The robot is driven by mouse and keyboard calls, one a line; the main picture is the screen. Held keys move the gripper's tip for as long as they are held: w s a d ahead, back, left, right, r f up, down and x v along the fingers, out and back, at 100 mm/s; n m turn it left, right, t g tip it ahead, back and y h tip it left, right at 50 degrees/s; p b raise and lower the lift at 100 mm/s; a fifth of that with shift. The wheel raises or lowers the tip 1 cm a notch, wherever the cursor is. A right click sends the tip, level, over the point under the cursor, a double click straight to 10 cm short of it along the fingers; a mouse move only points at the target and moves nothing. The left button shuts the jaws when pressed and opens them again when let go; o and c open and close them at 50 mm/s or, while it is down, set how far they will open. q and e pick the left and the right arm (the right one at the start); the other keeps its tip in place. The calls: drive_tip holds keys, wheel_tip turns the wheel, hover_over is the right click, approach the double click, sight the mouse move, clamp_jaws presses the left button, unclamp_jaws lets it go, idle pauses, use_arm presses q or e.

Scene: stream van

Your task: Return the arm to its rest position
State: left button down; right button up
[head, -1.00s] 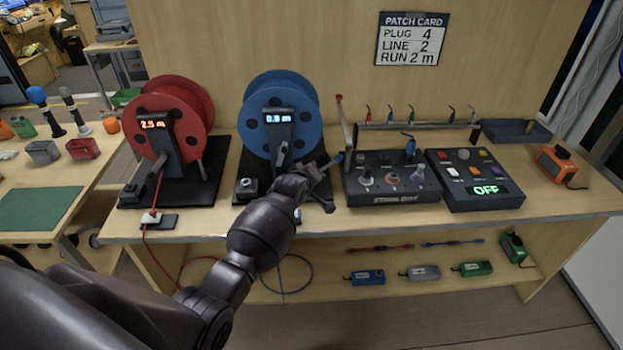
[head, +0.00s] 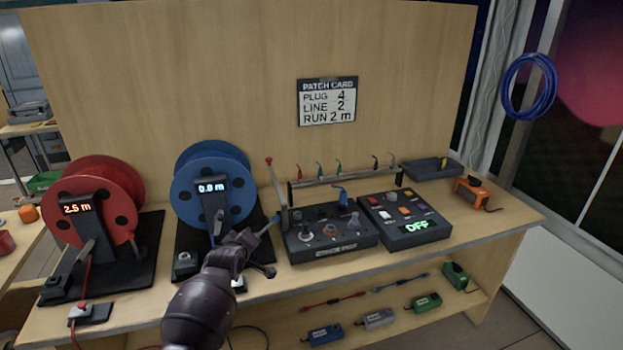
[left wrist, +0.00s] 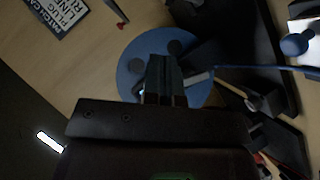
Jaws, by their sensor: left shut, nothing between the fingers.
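My left arm comes in from the bottom of the head view. Its left gripper (head: 262,257) is at the front of the blue reel (head: 235,200), left of the black stage box (head: 330,240). In the left wrist view the two fingers (left wrist: 165,98) are shut together with nothing between them. The blue reel's disc (left wrist: 130,60) shows behind them there. I cannot tell whether the fingers touch the reel's stand. My right gripper is in neither view.
The red reel (head: 120,180) stands left, reading 2.5 m. A control box (head: 400,238) showing OFF is right of the stage box. A rack of plugs (head: 340,181) is behind. Small boxes (head: 375,318) lie on the lower shelf. A blue cable coil (head: 507,88) hangs at right.

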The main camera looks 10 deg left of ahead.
use_arm(q)
wheel_tip(320, 180, up, 6)
drive_tip(key=d+m+t, duration=0.2)
drive_tip(key=m, duration=0.3)
drive_tip(key=s+d+f+m+h, duration=0.1)
drive_tip(key=s+m, duration=0.4)
drive_tip(key=s, duration=0.2)
drive_tip(key=s+f+g+b, duration=0.1)
drive_tip(key=s+f, duration=0.5)
drive_tip(key=s, duration=0.4)
drive_tip(key=s+d+f+m+g+b, duration=0.1)
drive_tip(key=s+f, duration=0.5)
drive_tip(key=s, duration=0.5)
drive_tip(key=s+d+f+m+g+b, duration=0.1)
drive_tip(key=s+f, duration=0.5)
drive_tip(key=s, duration=0.5)
drive_tip(key=shift+s+g, duration=0.15)
drive_tip(key=shift+g, duration=0.25)
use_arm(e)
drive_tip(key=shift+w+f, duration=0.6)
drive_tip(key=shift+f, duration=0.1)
